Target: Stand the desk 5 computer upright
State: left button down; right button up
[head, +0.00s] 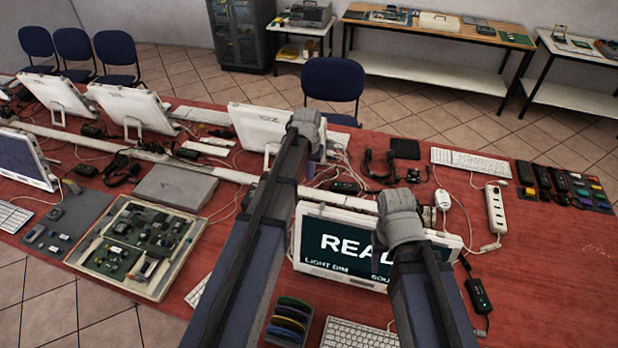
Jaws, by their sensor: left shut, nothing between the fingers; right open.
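Several white computers stand on the red table; no label shows which one is at desk 5. The nearest computer (318,243) faces me, leaning back, with large white letters on its dark screen. My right gripper (398,208) is in front of its upper right part and hides the end of the word; it is open, and I cannot tell whether it touches the case. Another computer (254,128) shows its white back further away. My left gripper (309,122) is shut and empty at that computer's right edge in the picture, hiding part of it. Contact there is unclear.
Cables and black adapters (479,296) lie around the nearest computer. A white power strip (495,208), a keyboard (470,162) and coloured trays (590,189) are at the right. A circuit board case (138,247) is at the left. The table's right front is mostly clear.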

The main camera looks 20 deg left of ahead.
aim_at(303, 211)
pick_arm(q)
notch_tip(303, 211, down, 10)
jog(key=w+b, duration=0.1)
jog(key=b, duration=0.8)
jog(key=s, duration=0.1)
jog(key=s+r+p, duration=0.1)
jog(key=s+r, duration=0.1)
jog(key=s, duration=0.1)
jog(key=shift+p, duration=0.35)
jog(key=s, duration=0.1)
jog(key=s+r+p, duration=0.1)
jog(key=s, duration=0.3)
jog(key=shift+s+r, duration=0.25)
jog(key=shift+f, duration=0.1)
